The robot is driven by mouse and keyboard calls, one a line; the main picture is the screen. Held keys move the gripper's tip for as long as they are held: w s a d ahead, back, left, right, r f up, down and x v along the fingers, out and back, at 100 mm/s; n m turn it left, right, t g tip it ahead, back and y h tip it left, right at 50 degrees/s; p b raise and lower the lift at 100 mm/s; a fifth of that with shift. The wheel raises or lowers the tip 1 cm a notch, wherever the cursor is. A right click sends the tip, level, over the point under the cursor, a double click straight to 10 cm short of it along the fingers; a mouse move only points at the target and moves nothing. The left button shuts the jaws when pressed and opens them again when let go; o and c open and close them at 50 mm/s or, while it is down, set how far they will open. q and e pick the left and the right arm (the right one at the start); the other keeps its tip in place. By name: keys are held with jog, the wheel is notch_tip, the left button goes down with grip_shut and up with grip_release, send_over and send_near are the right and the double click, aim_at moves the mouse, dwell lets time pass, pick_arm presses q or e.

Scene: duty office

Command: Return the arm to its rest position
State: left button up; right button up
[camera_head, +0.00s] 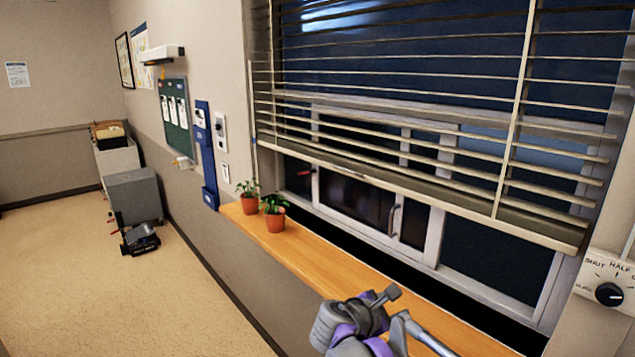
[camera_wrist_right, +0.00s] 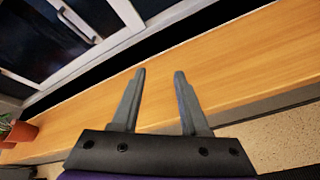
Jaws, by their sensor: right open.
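My right arm (camera_head: 347,322), grey and purple, comes in at the bottom of the head view, over the wooden window sill (camera_head: 315,267). My right gripper (camera_wrist_right: 160,72) is open in the wrist view. Its two grey fingers stand apart with nothing between them, and the sill (camera_wrist_right: 235,65) lies beyond them. In the head view the fingers are small and partly confused with the wrist. My left gripper is in neither view.
Two potted plants (camera_head: 274,215) (camera_head: 247,198) stand at the sill's left end. A partly lowered blind (camera_head: 400,160) hangs before the window (camera_head: 370,195). A dial panel (camera_head: 608,293) is on the wall at right.

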jog(key=s+d+f+m+g+y, duration=0.2)
jog(key=s+f+m, duration=0.3)
jog(key=s, duration=0.5)
jog(key=s+d+f+m+g+y, duration=0.1)
jog(key=s+d+f+m+y, duration=0.2)
jog(key=s+m, duration=0.45)
jog(key=s+a+f+m+y, duration=0.2)
jog(key=s+f+m, duration=0.2)
jog(key=s, duration=0.3)
jog(key=s+a+f+m+g+y, duration=0.1)
jog(key=s+a+f+m+y, duration=0.1)
jog(key=s+f, duration=0.3)
jog(key=s+m, duration=0.1)
jog(key=s, duration=0.1)
jog(key=shift+s+a+f+m, duration=0.3)
jog(key=shift+m, duration=0.05)
